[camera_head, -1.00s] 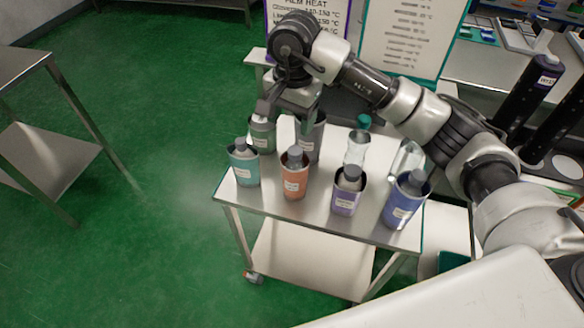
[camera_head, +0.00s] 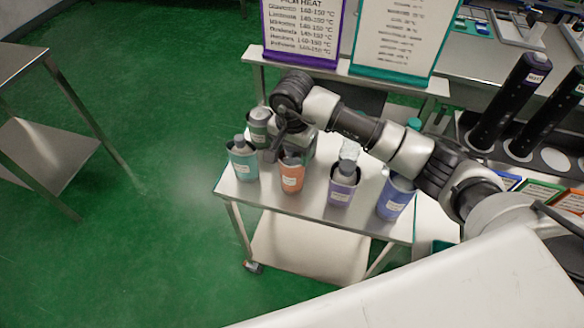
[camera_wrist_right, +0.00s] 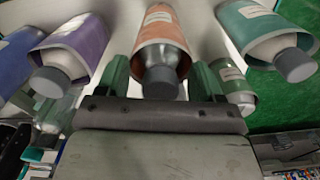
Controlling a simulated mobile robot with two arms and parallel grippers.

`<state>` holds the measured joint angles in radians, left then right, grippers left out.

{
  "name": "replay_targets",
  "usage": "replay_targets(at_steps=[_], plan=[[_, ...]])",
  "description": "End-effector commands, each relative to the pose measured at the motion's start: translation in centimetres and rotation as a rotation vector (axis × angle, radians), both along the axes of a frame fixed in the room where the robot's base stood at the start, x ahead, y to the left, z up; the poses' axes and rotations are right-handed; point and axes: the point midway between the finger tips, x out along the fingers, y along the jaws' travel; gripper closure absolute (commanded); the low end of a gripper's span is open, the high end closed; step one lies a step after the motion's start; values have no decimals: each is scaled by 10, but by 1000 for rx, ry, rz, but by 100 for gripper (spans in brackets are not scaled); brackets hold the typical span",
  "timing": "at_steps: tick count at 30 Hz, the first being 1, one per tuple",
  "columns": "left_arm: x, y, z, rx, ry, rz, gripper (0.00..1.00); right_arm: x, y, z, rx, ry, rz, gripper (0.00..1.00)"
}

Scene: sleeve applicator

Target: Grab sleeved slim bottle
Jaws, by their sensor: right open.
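An orange-sleeved bottle (camera_head: 291,178) with a grey cap stands upright on the metal cart, in the front row. My right gripper (camera_head: 290,155) is low, just behind its top. In the right wrist view the open fingers (camera_wrist_right: 160,80) lie either side of the orange bottle's (camera_wrist_right: 162,28) grey cap, with gaps at both sides. A teal-sleeved bottle (camera_head: 243,166) stands left of it, a purple-sleeved one (camera_head: 342,190) and a blue-sleeved one (camera_head: 394,199) right of it. A grey-green sleeved bottle (camera_head: 259,126) stands behind. My left gripper is out of view.
The cart top (camera_head: 322,207) is crowded. A clear bottle (camera_head: 349,150) stands behind the purple one, near my right arm. Two posters (camera_head: 302,24) stand behind the cart. Black cylinders (camera_head: 510,95) stand on the bench at right. Green floor is open at left.

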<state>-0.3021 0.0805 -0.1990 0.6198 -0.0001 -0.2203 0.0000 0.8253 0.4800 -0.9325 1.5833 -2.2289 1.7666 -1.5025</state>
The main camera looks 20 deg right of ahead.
Motion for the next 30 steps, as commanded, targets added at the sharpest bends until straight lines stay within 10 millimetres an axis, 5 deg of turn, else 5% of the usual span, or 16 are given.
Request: replay_targets(at_steps=[5, 18, 30], plan=[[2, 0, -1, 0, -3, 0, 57, 0, 0, 0, 1, -1, 0, 34], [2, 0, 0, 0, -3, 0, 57, 0, 0, 0, 1, 0, 0, 100], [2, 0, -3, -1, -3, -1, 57, 1, 0, 5, 3, -3, 1, 100]])
